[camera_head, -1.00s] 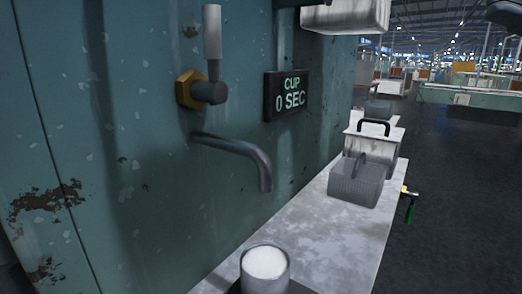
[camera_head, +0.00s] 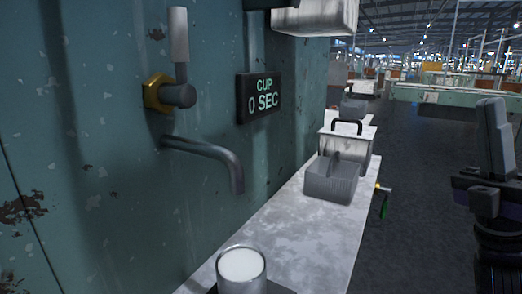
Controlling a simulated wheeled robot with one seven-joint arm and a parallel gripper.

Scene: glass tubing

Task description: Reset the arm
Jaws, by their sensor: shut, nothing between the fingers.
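My gripper (camera_head: 492,135) is at the right side of the head view, raised over the dark floor to the right of the counter. Its dark fingers point up and are together, with nothing seen between them. It is well apart from the counter and everything on it. A metal cup (camera_head: 241,270) with white contents stands upright at the near end of the counter (camera_head: 313,239), on a dark base. Above it, a grey spout (camera_head: 215,153) with a lever valve (camera_head: 172,94) comes out of the green wall. The valve's handle points up.
A dark display (camera_head: 259,97) on the wall reads "CUP 0 SEC". A grey caddy (camera_head: 332,182) and a box with a black handle (camera_head: 346,143) stand farther along the counter. A green-handled tool (camera_head: 384,205) hangs at its edge. The floor (camera_head: 415,160) to the right is open.

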